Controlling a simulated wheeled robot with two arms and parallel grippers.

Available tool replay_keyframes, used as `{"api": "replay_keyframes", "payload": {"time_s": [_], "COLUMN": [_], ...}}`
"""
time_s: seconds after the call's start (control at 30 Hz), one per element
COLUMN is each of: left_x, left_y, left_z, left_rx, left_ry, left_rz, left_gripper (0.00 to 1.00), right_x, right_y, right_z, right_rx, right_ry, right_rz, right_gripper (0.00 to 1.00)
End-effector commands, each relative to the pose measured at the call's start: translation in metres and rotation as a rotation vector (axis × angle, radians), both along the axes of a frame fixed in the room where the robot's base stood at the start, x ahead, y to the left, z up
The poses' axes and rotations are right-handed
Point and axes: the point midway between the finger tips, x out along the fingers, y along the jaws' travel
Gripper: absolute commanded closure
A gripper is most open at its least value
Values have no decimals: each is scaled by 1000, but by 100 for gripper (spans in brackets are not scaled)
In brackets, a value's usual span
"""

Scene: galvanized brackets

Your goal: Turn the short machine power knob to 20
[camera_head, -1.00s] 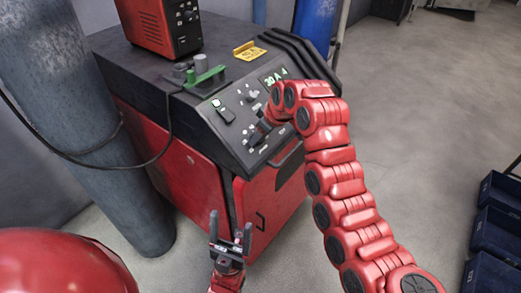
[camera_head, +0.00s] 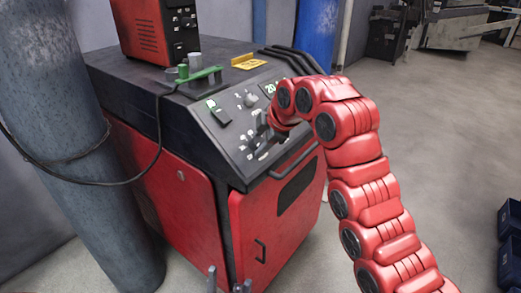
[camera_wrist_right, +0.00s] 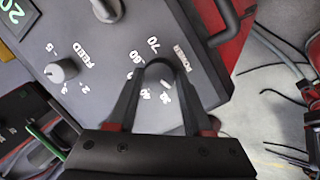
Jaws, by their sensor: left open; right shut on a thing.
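The short red machine (camera_head: 180,180) with a dark sloped panel stands at the centre of the head view. Its power knob (camera_wrist_right: 158,70) shows in the right wrist view, dark, beside the "POWER" label and a number scale with 60 and 70. My right gripper (camera_wrist_right: 158,75) is shut on the knob, one finger on each side; the fingers hide much of it. In the head view my right gripper (camera_head: 262,128) is at the panel's lower part, partly hidden by my arm. The display (camera_head: 269,87) reads 20, partly covered. My left gripper (camera_head: 228,281) is open and empty at the bottom edge.
A feed knob (camera_wrist_right: 63,70) sits beside the power knob. A handle bar (camera_head: 293,160) runs along the panel's front edge. A grey cylinder (camera_head: 75,150) stands at left, with a cable to the machine. Blue crates (camera_head: 510,245) are at right; floor between is clear.

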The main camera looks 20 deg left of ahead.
Motion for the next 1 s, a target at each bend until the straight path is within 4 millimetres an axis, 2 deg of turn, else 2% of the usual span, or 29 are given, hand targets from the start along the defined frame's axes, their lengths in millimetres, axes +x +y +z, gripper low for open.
{"api": "replay_keyframes", "payload": {"time_s": [0.03,0.2,0.77,0.8,0.97,1.0], "left_x": [0,0,0,0,0,0], "left_y": [0,0,0,0,0,0], "left_z": [-6,-11,-13,-13,-13,-13], "left_rx": [0,0,0,0,0,0], "left_ry": [0,0,0,0,0,0], "left_rz": [0,0,0,0,0,0], "left_gripper": [26,26,26,26,26,26], "right_x": [0,-1,-1,-1,-1,-1], "right_y": [0,0,0,0,0,0], "right_z": [-4,-3,-1,-1,-1,-1], "right_rx": [-6,-19,-24,-24,-24,-23], "right_ry": [-10,-42,-60,-60,-61,-61], "right_rz": [15,62,87,87,87,86], "right_gripper": [100,100,100,48,20,20]}}
